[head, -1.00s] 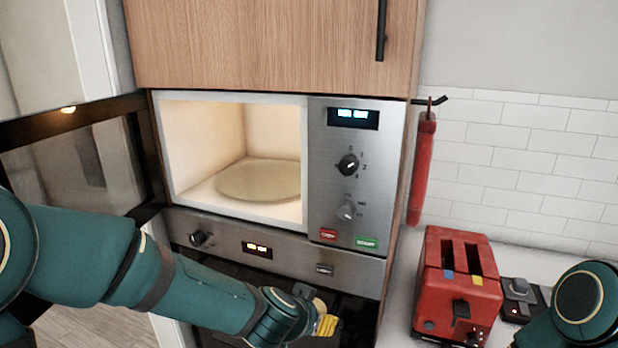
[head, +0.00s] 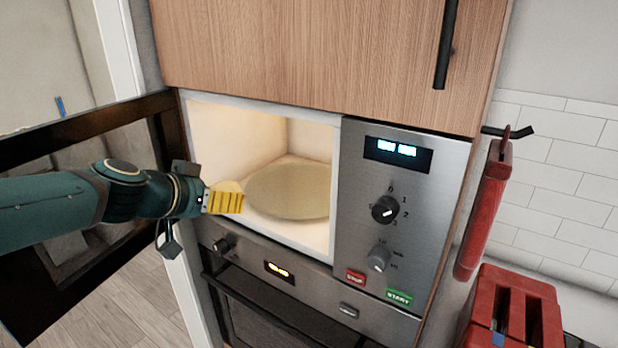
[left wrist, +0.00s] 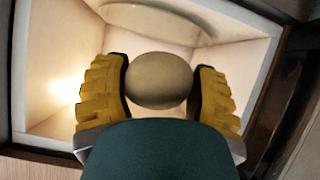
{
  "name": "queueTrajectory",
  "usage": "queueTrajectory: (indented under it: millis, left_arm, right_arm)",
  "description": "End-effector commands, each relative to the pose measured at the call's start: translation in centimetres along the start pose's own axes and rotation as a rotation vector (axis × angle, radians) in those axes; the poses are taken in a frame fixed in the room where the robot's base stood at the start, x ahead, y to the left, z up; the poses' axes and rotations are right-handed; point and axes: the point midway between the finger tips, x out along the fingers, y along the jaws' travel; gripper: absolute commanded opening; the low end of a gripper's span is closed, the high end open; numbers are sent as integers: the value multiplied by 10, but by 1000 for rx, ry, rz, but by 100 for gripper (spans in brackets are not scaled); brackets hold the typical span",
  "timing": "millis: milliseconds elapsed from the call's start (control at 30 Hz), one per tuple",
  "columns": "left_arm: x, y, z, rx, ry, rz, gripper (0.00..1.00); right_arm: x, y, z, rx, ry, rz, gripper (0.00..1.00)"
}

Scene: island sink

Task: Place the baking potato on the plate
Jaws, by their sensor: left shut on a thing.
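The baking potato (left wrist: 158,80) is a brownish oval between the yellow fingers of my left gripper (left wrist: 160,90) in the left wrist view. In the head view my left gripper (head: 226,199) is at the left side of the open microwave's mouth, and a pale bit of the potato (head: 229,186) shows above its fingers. The gripper is shut on the potato. A round beige plate (head: 290,190) lies inside the lit microwave (head: 335,225), to the right of the gripper. Its rim also shows beyond the potato in the left wrist view (left wrist: 165,20). My right gripper is out of view.
The microwave's dark door (head: 85,127) stands open at the left, behind my left arm. An oven (head: 290,315) is below. A red toaster (head: 512,312) stands at the lower right, beneath a hanging red item (head: 484,215). The space above the plate is clear.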

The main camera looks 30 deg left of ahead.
Motion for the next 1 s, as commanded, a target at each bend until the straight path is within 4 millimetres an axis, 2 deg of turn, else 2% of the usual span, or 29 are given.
queueTrajectory:
  millis: [67, 167, 600, 900, 1000]
  left_arm:
    - [4, -1, -4, -1, 0, 1, 18]
    - [21, 1, -14, -1, -3, 3, 18]
    - [114, 7, -69, -1, -2, 3, 18]
    - [168, 11, -101, -1, 0, 2, 18]
    - [177, 7, -80, -4, 0, 0, 18]
  right_arm:
    - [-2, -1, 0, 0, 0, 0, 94]
    - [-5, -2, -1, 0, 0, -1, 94]
    - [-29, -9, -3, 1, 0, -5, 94]
    - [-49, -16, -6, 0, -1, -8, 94]
    - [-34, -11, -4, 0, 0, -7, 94]
